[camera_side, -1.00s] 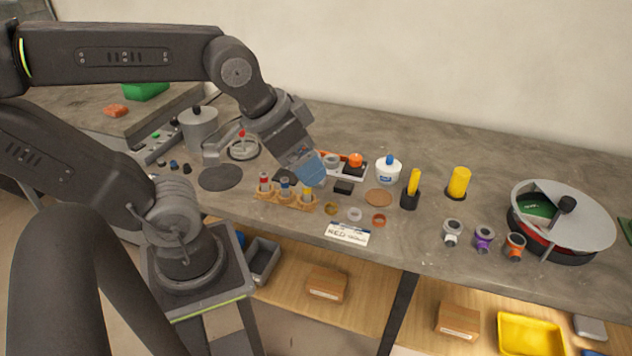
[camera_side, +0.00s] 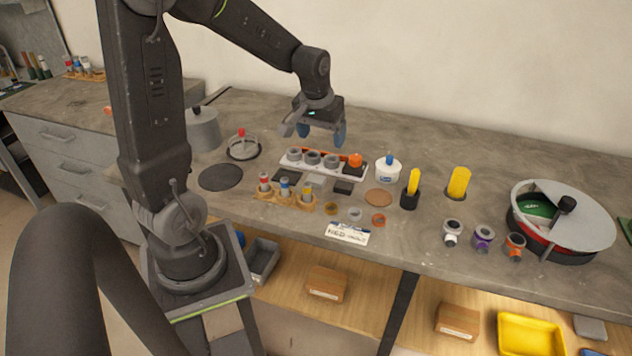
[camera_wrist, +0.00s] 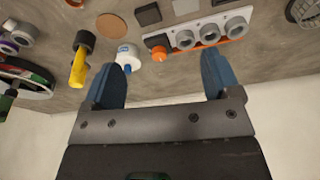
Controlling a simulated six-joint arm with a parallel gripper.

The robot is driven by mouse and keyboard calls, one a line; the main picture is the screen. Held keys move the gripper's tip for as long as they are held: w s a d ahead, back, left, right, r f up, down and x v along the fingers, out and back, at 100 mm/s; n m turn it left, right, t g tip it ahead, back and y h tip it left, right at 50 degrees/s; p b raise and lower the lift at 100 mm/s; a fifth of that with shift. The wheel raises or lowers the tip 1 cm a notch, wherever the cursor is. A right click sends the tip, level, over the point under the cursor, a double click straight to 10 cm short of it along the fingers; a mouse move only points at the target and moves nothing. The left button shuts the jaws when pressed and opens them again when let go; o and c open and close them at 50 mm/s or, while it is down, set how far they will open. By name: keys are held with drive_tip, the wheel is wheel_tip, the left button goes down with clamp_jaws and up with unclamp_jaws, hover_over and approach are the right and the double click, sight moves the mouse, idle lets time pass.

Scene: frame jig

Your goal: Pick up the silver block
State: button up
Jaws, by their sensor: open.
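The silver block (camera_side: 315,181) is a small light-grey square on the workbench, between two dark blocks and in front of the white tray. In the wrist view the silver block (camera_wrist: 185,6) shows at the top edge, partly cut off. My gripper (camera_side: 322,134) has blue fingers and hangs above the bench behind the tray, apart from the block. In the wrist view my gripper (camera_wrist: 158,62) is open, with nothing between its fingers.
The white tray (camera_side: 340,173) holds grey rings and an orange knob (camera_side: 355,159). Dark blocks (camera_side: 343,187) (camera_side: 287,176) flank the silver one. A wooden rack (camera_side: 272,196) stands in front, a white bottle (camera_side: 388,170) to the right. The bench behind the tray is clear.

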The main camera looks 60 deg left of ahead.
drive_tip(key=a+f+n, duration=0.2)
drive_tip(key=a+f, duration=0.3)
drive_tip(key=a, duration=0.1)
hover_over(316, 178)
drive_tip(key=s, duration=0.1)
drive_tip(key=shift+g, duration=0.4)
drive_tip(key=f, duration=0.5)
drive_tip(key=d+f, duration=0.1)
drive_tip(key=f, duration=0.1)
drive_tip(key=shift+f, duration=0.4)
drive_tip(key=shift+w+a+f, duration=0.15)
drive_tip(key=shift+f, duration=0.75)
drive_tip(key=shift+w+a+f, duration=0.1)
drive_tip(key=shift+w+f, duration=0.05)
drive_tip(key=shift+f, duration=0.75)
drive_tip(key=shift+w+a+f, duration=0.15)
drive_tip(key=shift+f, duration=0.75)
drive_tip(key=shift+c, duration=0.5)
drive_tip(key=c, duration=1.1)
